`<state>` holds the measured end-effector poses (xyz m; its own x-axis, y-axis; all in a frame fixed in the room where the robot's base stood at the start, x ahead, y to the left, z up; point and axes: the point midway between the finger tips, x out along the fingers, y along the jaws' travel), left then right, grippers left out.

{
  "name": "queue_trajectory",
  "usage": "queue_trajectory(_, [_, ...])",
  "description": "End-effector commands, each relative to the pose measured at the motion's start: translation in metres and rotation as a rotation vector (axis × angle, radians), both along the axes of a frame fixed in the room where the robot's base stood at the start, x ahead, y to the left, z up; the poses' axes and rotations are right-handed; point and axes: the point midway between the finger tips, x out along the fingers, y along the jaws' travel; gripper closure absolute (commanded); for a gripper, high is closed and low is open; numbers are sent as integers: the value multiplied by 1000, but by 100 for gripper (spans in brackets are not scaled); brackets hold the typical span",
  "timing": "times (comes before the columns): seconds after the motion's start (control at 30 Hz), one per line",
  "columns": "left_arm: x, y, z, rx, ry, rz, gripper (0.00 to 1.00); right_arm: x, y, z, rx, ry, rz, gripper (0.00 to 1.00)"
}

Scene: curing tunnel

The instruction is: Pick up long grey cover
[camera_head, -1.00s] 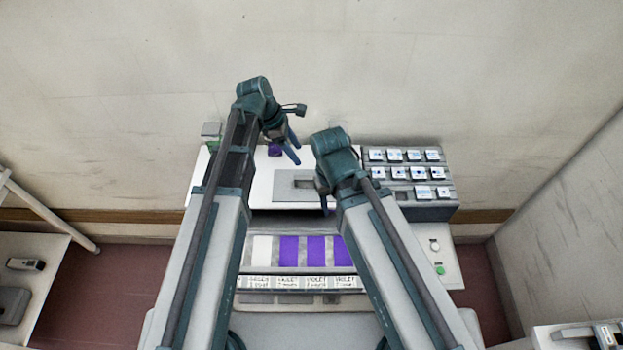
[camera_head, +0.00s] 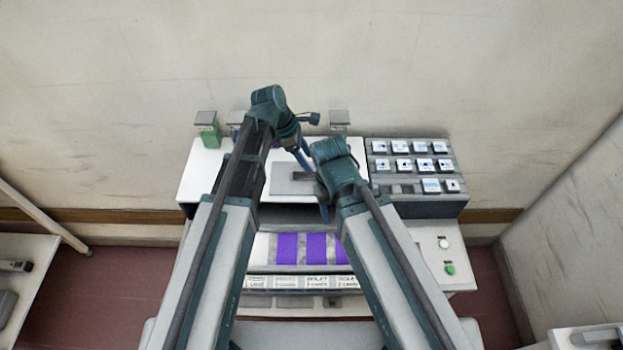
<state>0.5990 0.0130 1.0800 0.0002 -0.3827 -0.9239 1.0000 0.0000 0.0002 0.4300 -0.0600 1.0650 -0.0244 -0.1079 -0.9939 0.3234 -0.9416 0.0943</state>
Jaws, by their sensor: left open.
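A flat grey plate (camera_head: 285,186) with a darker raised part lies on the white top of the machine; it may be the long grey cover, but I cannot tell for sure. My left gripper (camera_head: 304,163) is open, its blue fingers pointing down over the far edge of the plate. Nothing shows between the fingers. My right gripper (camera_head: 325,212) is at the plate's right side, mostly hidden behind its own wrist. My two arms hide part of the machine.
A keyed box (camera_head: 415,208) stands on the machine's right. A green-fronted container (camera_head: 208,134) stands at the back left. A green button (camera_head: 450,268) is at the right. A wall closes off the back.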

Motion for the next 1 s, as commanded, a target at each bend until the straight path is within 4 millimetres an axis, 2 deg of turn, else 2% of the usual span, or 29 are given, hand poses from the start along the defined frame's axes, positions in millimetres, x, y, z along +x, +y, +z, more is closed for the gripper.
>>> queue_trajectory(0.4, [-3, -12, -48, -1, 0, -1, 38, 0, 0, -48, -1, 0, 5, 50])
queue_trajectory(0.7, [-3, -14, -47, -1, -1, -1, 39, 0, 0, -47, -1, 0, 4, 50])
queue_trajectory(1.0, [-3, -14, -47, -1, -1, -1, 93, 0, 0, -47, -1, 0, 4, 50])
